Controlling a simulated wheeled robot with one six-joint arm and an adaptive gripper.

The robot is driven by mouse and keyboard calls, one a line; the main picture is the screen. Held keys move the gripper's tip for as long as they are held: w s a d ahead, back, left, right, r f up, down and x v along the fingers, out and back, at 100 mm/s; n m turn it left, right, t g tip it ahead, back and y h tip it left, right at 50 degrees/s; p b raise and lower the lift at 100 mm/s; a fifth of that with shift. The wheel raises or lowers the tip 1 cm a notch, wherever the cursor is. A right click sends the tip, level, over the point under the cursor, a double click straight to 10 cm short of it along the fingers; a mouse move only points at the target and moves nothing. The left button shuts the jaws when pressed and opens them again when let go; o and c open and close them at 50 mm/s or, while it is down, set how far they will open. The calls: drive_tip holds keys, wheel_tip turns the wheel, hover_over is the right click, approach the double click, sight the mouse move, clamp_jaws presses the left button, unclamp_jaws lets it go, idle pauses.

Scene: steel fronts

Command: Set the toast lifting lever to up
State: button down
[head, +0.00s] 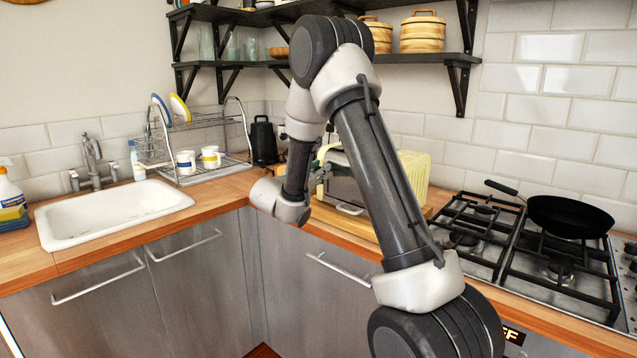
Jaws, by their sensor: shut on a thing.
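A pale yellow ribbed toaster (417,172) stands on the counter left of the stove, partly behind my arm. A grey panel at its left shows between my arm links. My gripper (322,166) is at this left end, small and partly covered by my own arm. It is shut on what appears to be the toast lifting lever. The lever itself and the fingertips cannot be made out clearly, so the lever's height cannot be told.
A gas stove with a black pan (568,216) is at the right. A dish rack (205,172) with mugs and plates, a black kettle (263,141) and a white sink (112,212) are at the left. Dark shelves (425,58) hang above.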

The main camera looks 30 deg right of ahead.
drive_tip(key=shift+r, duration=0.3)
drive_tip(key=c, duration=1.1)
unclamp_jaws()
drive_tip(key=shift+c, duration=0.2)
drive_tip(key=shift+a+f, duration=0.1)
drive_tip(key=shift+s+a, duration=0.2)
drive_tip(key=shift+a, duration=0.15)
drive_tip(key=v, duration=1.1)
